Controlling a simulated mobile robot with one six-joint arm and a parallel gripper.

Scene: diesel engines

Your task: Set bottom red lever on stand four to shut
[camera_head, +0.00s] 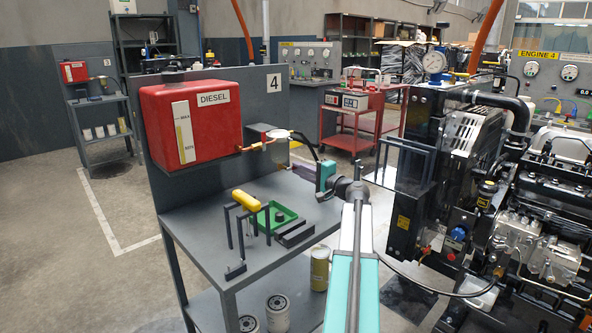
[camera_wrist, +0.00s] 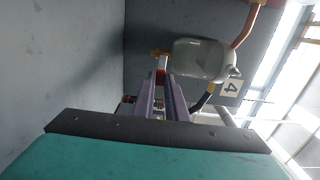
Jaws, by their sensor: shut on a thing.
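Stand four is the grey bench and panel (camera_head: 222,118) with the number 4. A red diesel tank (camera_head: 193,122) is on its panel, with a filter bowl (camera_head: 278,134) to its right. In the wrist view the clear bowl (camera_wrist: 203,60) has a brass fitting (camera_wrist: 160,52) at its lower end. My gripper (camera_head: 301,165) reaches in just below the bowl. In the wrist view its fingers (camera_wrist: 161,82) are shut on a small red piece (camera_wrist: 161,73), which looks like the bottom red lever. The fingers hide most of it, so I cannot tell its angle.
A black hose (camera_wrist: 203,99) runs from the bowl close beside my fingers. The engine (camera_head: 470,190) stands to the right of my arm.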

